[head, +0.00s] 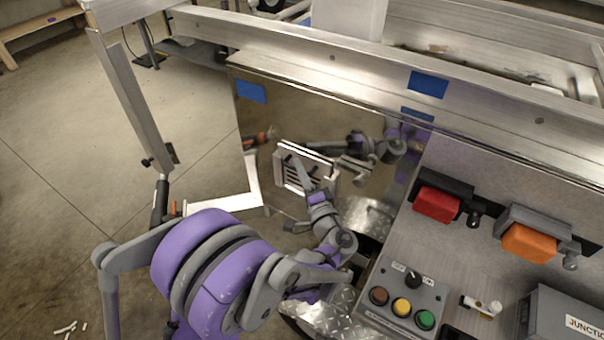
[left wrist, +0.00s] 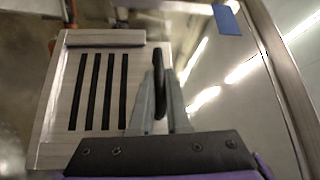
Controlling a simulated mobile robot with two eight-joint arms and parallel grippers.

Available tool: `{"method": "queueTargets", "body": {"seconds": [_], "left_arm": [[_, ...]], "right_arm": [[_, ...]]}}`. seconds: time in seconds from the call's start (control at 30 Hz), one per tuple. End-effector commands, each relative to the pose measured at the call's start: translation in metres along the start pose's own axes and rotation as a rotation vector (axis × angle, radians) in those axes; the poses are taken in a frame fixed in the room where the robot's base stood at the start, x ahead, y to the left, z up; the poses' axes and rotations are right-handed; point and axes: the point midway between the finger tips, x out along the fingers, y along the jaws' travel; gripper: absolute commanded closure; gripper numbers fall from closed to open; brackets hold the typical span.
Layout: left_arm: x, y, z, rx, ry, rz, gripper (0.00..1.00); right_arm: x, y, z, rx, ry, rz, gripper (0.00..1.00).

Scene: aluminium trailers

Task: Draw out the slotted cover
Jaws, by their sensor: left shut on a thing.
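The slotted cover (head: 291,178) is a pale metal plate with several dark parallel slots, set against the shiny trailer panel in the head view. In the left wrist view the slotted cover (left wrist: 88,137) fills the left side, with a raised bar along its top edge. My left gripper (head: 302,166) is at the cover. In the left wrist view my left gripper (left wrist: 159,90) is shut on a narrow dark handle (left wrist: 158,78) beside the slots. The fingers hide part of the handle and the cover's right side. My right gripper is not in view.
A control box (head: 401,297) with coloured buttons, a red unit (head: 437,204) and an orange unit (head: 529,242) sit at right. The mirror-like panel (head: 268,121) reflects my arm. Blue tape (head: 251,92) marks it. Floor at left is mostly open beyond a metal post (head: 124,95).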

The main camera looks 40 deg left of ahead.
Motion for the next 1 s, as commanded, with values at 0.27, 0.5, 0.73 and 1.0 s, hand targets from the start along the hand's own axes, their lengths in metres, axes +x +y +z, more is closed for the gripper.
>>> {"method": "queueTargets", "body": {"seconds": [0.27,0.5,0.73,1.0], "left_arm": [[0.0,0.0,0.0,0.0,0.0,0.0,1.0],[0.0,-0.001,0.0,0.0,0.0,-0.001,1.0],[0.001,-0.014,-0.002,-0.001,0.0,-0.001,1.0],[0.003,-0.033,-0.004,-0.001,0.0,-0.001,1.0]], "right_arm": [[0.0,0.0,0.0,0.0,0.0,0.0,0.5],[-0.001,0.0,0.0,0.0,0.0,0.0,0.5],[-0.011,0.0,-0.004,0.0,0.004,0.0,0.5],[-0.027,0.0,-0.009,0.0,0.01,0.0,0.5]]}}
